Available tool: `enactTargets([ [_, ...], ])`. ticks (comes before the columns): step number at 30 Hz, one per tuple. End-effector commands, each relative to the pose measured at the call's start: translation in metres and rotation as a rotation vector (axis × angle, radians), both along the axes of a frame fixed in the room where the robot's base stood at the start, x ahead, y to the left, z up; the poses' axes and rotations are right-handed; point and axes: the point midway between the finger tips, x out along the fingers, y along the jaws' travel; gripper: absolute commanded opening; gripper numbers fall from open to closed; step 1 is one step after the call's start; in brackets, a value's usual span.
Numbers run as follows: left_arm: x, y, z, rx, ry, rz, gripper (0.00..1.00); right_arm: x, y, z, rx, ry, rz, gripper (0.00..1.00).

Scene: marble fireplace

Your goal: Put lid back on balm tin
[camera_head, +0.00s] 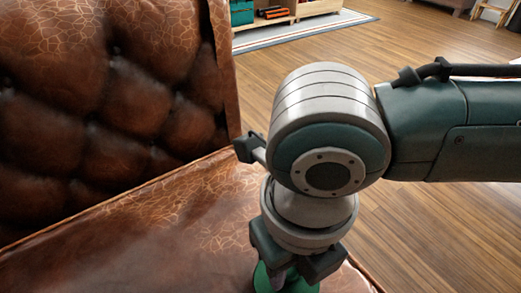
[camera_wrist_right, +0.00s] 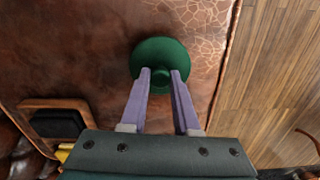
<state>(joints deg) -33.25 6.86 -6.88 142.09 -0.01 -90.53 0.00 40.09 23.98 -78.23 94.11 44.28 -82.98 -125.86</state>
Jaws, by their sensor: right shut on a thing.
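My right gripper (camera_wrist_right: 160,72) points down over a brown leather seat and is shut on the knob of a round green lid (camera_wrist_right: 160,52). In the head view the lid (camera_head: 298,286) shows only in part at the bottom edge, behind the gripper (camera_head: 279,282). I see no separate balm tin; whether one is under the lid cannot be told, nor whether the lid touches the seat. My left gripper is not in view.
The leather seat (camera_head: 130,240) has a tufted backrest (camera_head: 100,120) at the left. Wood floor (camera_head: 430,220) lies to the right. A wood-framed dark object (camera_wrist_right: 57,123) is at the wrist view's lower left. A rug (camera_head: 305,30) and low shelf are far behind.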

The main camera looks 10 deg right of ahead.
Motion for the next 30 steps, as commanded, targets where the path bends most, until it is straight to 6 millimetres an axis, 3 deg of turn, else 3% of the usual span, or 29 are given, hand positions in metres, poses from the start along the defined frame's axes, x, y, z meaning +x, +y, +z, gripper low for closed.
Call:
enactTargets([
  [2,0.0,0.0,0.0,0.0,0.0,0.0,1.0,0.0,0.0001,0.0001,0.0,0.0,0.0,0.0],
  [3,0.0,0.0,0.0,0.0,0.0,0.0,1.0,0.0001,0.0001,0.0001,0.0,0.0,0.0,0.33],
  [11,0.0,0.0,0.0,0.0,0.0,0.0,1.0,0.0001,0.0001,0.0002,0.0,0.0,0.0,0.62],
  [17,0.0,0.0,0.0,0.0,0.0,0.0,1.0,0.0001,0.0001,0.0002,0.0,0.0,0.0,0.64],
  [25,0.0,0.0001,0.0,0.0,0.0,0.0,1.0,0.0001,0.0,0.0001,0.0,0.0,0.0,0.94],
  [30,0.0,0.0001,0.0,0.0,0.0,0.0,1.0,0.0001,0.0,0.0001,0.0,0.0,0.0,0.94],
])
